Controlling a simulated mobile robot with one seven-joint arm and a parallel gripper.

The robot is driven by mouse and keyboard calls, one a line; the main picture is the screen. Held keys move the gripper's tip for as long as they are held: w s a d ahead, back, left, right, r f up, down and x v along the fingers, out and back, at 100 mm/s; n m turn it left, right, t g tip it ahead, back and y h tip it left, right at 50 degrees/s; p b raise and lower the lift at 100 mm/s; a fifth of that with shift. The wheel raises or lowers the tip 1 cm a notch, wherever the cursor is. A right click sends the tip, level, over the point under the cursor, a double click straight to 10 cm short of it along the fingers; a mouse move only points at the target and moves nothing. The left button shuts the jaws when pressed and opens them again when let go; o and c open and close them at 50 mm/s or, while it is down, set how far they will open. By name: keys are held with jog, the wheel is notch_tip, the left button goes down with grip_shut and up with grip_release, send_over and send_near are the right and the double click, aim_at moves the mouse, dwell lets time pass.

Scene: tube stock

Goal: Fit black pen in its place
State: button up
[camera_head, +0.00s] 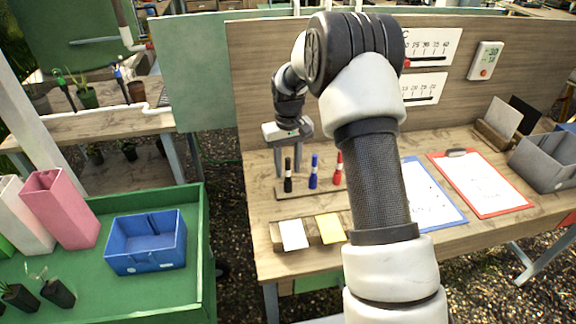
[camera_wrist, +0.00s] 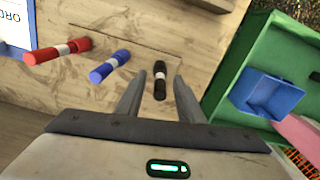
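The black pen (camera_head: 288,182) stands upright at the left end of a row on a thin wooden board (camera_head: 312,190), with a blue pen (camera_head: 313,176) and a red pen (camera_head: 338,174) to its right. In the wrist view the black pen (camera_wrist: 160,82) shows a pale band and lies between the fingertips in the picture, with gaps on both sides. My gripper (camera_head: 289,170) is above and around the black pen's top, fingers pointing down. It is open and empty in the wrist view (camera_wrist: 159,92). The black pen's foot is not clearly visible.
White notes (camera_head: 293,235) and yellow notes (camera_head: 330,229) sit near the table's front edge. Blue and red clipboards (camera_head: 482,183) lie to the right, by a grey bin (camera_head: 550,163). A green cart (camera_head: 190,270) with a blue bin (camera_head: 146,245) stands left. A panel (camera_head: 260,60) rises behind.

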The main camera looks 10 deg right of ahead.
jog(key=shift+r, duration=0.1)
notch_tip(320, 180, up, 17)
jog(key=shift+p, duration=0.3)
jog(key=shift+r, duration=0.15)
